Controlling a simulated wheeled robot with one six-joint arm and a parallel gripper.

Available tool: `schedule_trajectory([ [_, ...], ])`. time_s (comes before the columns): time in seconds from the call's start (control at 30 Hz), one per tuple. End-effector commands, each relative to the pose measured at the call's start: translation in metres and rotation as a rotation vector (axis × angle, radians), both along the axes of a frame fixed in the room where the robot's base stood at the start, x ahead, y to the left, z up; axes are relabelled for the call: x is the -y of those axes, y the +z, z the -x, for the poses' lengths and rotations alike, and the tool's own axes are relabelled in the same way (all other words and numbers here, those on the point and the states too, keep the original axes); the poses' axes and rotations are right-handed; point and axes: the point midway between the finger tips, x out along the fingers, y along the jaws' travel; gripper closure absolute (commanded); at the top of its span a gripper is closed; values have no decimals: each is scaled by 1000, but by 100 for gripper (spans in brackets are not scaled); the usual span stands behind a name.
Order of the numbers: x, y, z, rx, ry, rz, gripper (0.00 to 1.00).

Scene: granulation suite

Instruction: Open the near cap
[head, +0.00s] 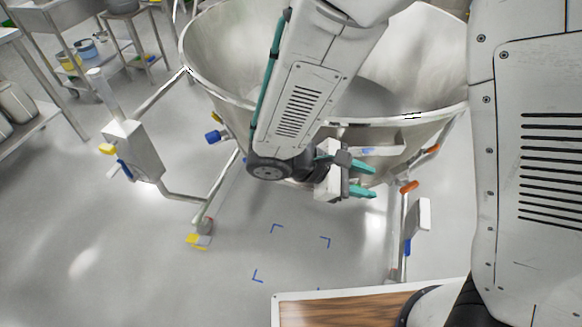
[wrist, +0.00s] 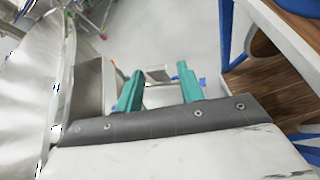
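My gripper (head: 371,181) has two teal fingers spread apart with nothing held between them. It is in front of the outer wall of a large round steel vessel (head: 215,50), below its rim. In the wrist view my gripper (wrist: 160,68) is also open, with floor and a small pale part seen beyond the gap. I cannot tell for sure which part is the near cap. An orange handle or knob (head: 409,187) is a little right of the fingertips, apart from them. Another orange part (head: 432,149) sits higher and to the right. My arm hides part of the vessel's front.
A frame leg with a white plate (head: 420,214) stands right of my gripper. A pale box on a post (head: 134,148) with yellow and blue parts is at left. A wooden-topped surface (head: 340,311) is at the bottom. The floor with blue corner marks is clear.

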Motion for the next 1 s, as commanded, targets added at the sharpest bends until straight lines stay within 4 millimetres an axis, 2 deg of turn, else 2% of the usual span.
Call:
schedule_trajectory([
  [0.03, -10, -15, -7, -26, 95, 68, 62],
  [0.27, -64, -79, -42, -85, 556, 353, 62],
  [0.4, -105, -118, -60, -83, 836, 490, 62],
  [0.5, -136, -138, -72, -57, 1013, 557, 62],
  [0.6, -158, -145, -83, -18, 1124, 588, 62],
  [0.7, -169, -144, -90, 10, 1172, 599, 62],
  [0.8, -168, -142, -100, 22, 1181, 603, 62],
  [1.0, -154, -141, -129, 22, 1177, 602, 62],
])
